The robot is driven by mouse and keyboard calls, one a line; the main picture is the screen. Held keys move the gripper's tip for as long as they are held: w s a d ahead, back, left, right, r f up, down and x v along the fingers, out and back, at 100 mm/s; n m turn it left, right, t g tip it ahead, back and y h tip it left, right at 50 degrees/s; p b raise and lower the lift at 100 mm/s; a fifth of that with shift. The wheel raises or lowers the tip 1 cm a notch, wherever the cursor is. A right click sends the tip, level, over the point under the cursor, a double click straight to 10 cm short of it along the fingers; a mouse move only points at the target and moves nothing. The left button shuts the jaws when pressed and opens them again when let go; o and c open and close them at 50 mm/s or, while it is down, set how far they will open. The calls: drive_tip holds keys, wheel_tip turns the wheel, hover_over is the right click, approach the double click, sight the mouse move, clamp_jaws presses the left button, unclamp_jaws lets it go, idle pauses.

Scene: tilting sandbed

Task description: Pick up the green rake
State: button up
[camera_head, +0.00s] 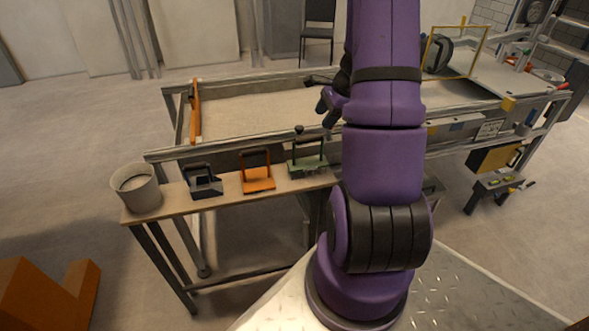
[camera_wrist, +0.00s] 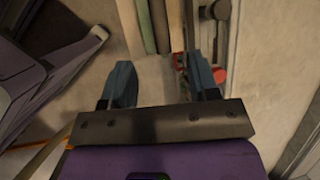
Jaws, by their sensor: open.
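The green rake, as I take it, is a green tool (camera_head: 308,166) with a dark upright handle on the wooden shelf in the head view, right of an orange tool (camera_head: 258,179). My arm stands close to its right side in the picture. My gripper (camera_head: 322,96) shows partly behind the arm, above the sandbed's near side and farther back than the green tool. In the wrist view my gripper (camera_wrist: 163,82) has its two blue fingers apart, with nothing held between them. A greenish strip (camera_wrist: 146,26) lies ahead of the fingers; I cannot tell whether it is the rake.
A dark tool (camera_head: 203,181) and a grey bucket (camera_head: 136,188) stand on the shelf's left. The sandbed (camera_head: 250,113) lies behind, its metal rail (camera_head: 240,140) above the shelf. A red part (camera_wrist: 219,75) is near the right finger.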

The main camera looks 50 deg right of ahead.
sight(310, 137)
drive_tip(key=x, duration=1.1)
drive_tip(key=shift+a, duration=0.15)
drive_tip(key=shift+r, duration=0.1)
drive_tip(key=shift+c, duration=0.2)
clamp_jaws()
